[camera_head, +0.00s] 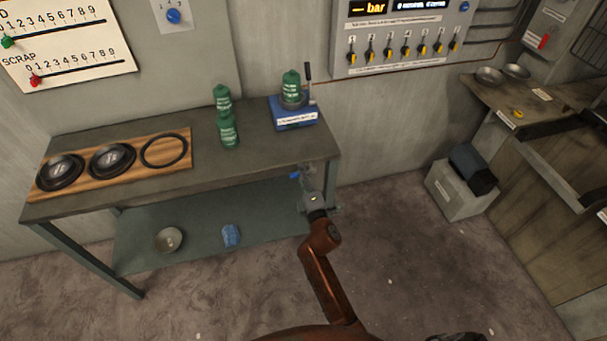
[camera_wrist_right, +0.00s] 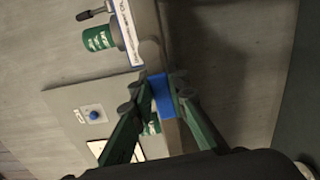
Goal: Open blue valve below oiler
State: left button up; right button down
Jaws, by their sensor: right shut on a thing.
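The oiler (camera_head: 295,118), a blue box with a white label, stands at the right end of the table with a green bottle (camera_head: 291,86) on it. The blue valve (camera_head: 295,174) shows as a small blue piece below the oiler at the table's front right. My right gripper (camera_head: 300,182) reaches it from below. In the right wrist view the blue valve (camera_wrist_right: 162,95) sits between the two green fingers of my right gripper (camera_wrist_right: 163,104), which are shut on it. The fingers partly cover the valve, so its turn angle is hard to tell. My left gripper is not in view.
Two more green bottles (camera_head: 227,131) stand on the table (camera_head: 70,136), left of the oiler. A wooden board (camera_head: 185,148) with dark round parts lies farther left. A bowl (camera_head: 168,239) and a blue item (camera_head: 231,235) rest on the lower shelf. A grey bin (camera_head: 462,196) stands right on open floor.

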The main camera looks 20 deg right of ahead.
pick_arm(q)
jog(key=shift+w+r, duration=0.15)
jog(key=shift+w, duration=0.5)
pick_arm(e)
jog(key=shift+r+m, duration=0.1)
jog(key=shift+m, duration=0.3)
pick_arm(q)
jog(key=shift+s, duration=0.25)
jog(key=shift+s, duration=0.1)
pick_arm(e)
jog(key=c, duration=1.8)
grip_release()
jog(key=shift+c, duration=0.2)
jog(key=shift+s, duration=0.2)
jog(key=s, duration=0.7)
jog(key=shift+a, duration=0.3)
